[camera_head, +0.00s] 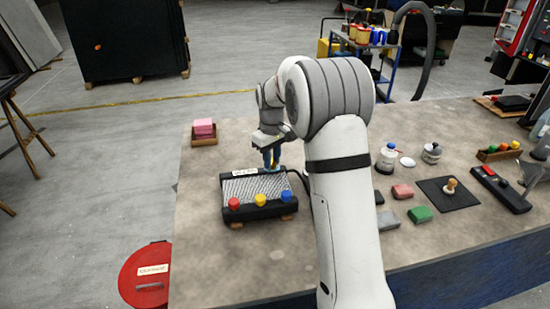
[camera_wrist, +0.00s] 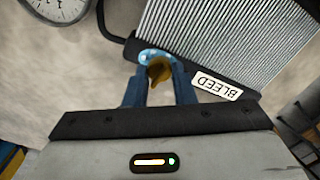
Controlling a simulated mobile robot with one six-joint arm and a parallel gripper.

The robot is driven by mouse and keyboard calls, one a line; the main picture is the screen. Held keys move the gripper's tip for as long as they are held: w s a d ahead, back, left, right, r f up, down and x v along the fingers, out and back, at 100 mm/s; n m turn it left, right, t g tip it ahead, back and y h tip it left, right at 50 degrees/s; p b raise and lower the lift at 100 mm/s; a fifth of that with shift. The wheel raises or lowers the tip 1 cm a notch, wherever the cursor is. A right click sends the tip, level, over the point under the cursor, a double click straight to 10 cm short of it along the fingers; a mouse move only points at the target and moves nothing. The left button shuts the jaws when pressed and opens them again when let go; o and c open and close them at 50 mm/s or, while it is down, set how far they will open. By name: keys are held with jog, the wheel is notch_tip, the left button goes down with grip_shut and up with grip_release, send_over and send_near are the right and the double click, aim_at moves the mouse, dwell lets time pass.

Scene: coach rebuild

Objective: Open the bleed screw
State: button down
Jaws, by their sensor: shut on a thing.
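The bleed screw (camera_wrist: 159,69) is a small brass-coloured piece on a light blue round base, beside the BLEED label (camera_wrist: 217,86) in the wrist view. My gripper (camera_wrist: 160,84) has its two blue fingers shut on the screw, one on each side. The screw sits at a corner of a finned radiator unit (camera_head: 256,189) with a dark frame. In the head view my gripper (camera_head: 271,160) reaches down at the back of this unit, and the screw is hard to make out there. The unit's front edge carries red, yellow and blue knobs.
A pink block in a wooden tray (camera_head: 204,141) stands behind left of the unit. A gauge (camera_wrist: 60,8) and a dark hose lie close by in the wrist view. Bottles, coloured blocks and a black mat (camera_head: 436,206) lie to the right. The table's front left is clear.

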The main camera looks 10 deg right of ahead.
aim_at(272, 161)
jog(key=shift+s+f, duration=0.15)
jog(key=shift+f, duration=0.05)
jog(key=c, duration=1.2)
grip_release()
jog(key=shift+r, duration=0.5)
notch_tip(272, 161, up, 6)
jog(key=shift+r+b, duration=0.15)
jog(key=shift+b, duration=0.15)
jog(key=shift+r, duration=0.45)
